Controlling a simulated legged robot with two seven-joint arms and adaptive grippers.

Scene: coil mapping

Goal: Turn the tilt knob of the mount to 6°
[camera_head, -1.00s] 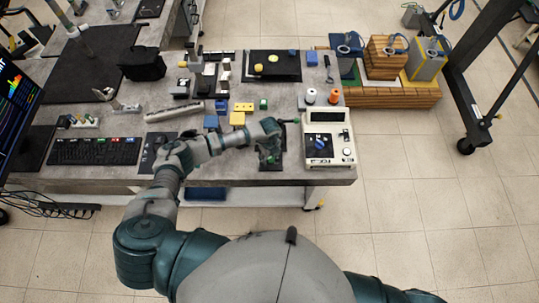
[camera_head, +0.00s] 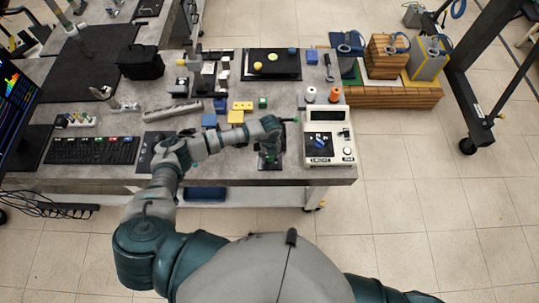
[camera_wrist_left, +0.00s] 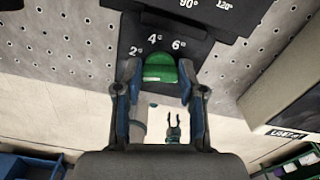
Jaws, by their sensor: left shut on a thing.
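The mount's green tilt knob (camera_wrist_left: 160,68) sits below a dark dial plate marked 2°, 4° and 6° in the left wrist view. My left gripper (camera_wrist_left: 160,88) is shut on the knob, with one finger on each side of it. The exact pointer reading is not clear. In the head view my left gripper (camera_head: 275,124) is over the dark mount (camera_head: 270,160), near the table's front edge, and hides much of it.
A keyboard (camera_head: 93,150) is farther left.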

